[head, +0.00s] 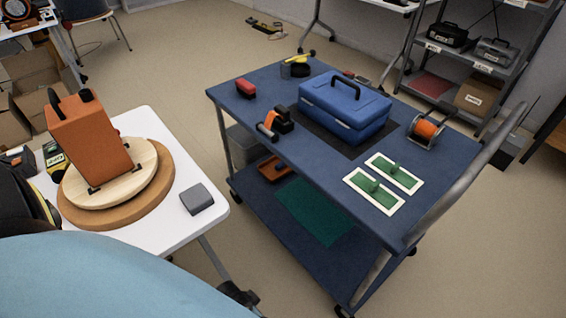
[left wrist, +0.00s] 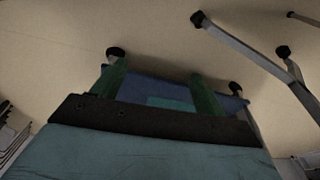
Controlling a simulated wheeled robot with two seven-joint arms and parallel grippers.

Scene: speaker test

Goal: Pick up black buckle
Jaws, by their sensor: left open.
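On the top of the blue cart (head: 240,108) lies a small orange-and-black strap-like item (head: 274,122) with dark parts at its ends. Its black part (head: 283,117) may be the buckle, but it is too small to be sure. The item lies left of the blue toolbox, apart from it. My left gripper (left wrist: 158,73) shows in the left wrist view with its two green fingers wide apart and nothing between them. It points at the floor and part of the cart. Neither gripper shows in the head view.
A blue toolbox (head: 343,105), a red block (head: 245,88), a cable reel (head: 426,132) and two green-and-white plates (head: 374,191) are on the cart. A white table (head: 150,235) at left holds an orange speaker-like box (head: 92,140) and a grey block (head: 196,199). Open floor separates table and cart.

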